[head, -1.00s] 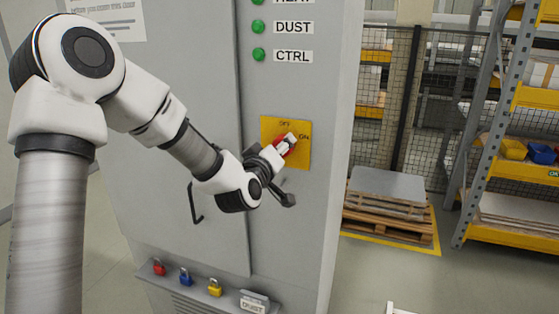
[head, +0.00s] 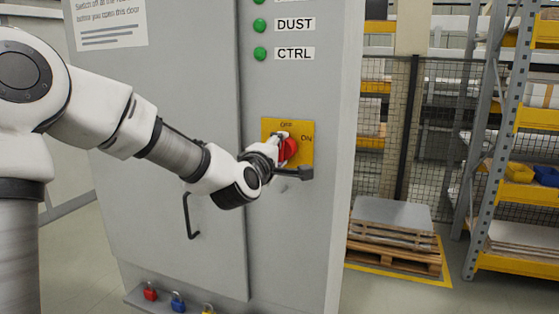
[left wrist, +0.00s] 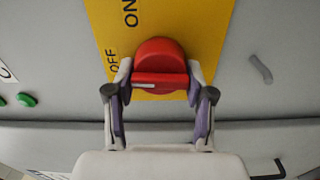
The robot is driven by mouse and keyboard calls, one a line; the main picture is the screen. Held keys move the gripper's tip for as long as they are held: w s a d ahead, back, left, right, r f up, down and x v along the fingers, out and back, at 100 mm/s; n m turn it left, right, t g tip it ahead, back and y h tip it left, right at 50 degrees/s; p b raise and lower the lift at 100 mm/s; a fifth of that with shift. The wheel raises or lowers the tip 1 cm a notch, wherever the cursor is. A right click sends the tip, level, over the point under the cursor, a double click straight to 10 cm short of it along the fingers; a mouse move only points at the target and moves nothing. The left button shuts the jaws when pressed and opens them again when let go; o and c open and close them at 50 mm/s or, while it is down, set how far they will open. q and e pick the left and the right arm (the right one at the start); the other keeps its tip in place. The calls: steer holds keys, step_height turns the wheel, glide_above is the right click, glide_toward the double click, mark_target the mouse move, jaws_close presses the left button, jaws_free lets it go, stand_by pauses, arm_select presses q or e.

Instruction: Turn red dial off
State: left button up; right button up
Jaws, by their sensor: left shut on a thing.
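The red dial (head: 290,150) sits on a yellow plate (head: 270,124) on the grey cabinet. The plate is marked OFF at the top and ON at the upper right in the head view. My left gripper (head: 283,140) is shut on the dial and covers its left side there. In the left wrist view the gripper (left wrist: 160,77) has one finger at each end of the dial's raised red bar (left wrist: 160,80). The round red body (left wrist: 160,53) shows beyond the bar. Which mark the dial points to is hard to tell. My right gripper is not in view.
Green lamps labelled DUST (head: 259,26) and CTRL (head: 260,54) are above the plate. A dark door handle (head: 189,217) is below my left arm. Padlocks (head: 178,301) sit on a ledge at the bottom. A pallet (head: 394,247) and shelving stand to the right.

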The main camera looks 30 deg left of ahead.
arm_select(q)
steer(key=shift+r+n, duration=0.1)
steer(key=shift+n, duration=0.3)
steer(key=o, duration=1.2)
steer(key=shift+c, duration=0.2)
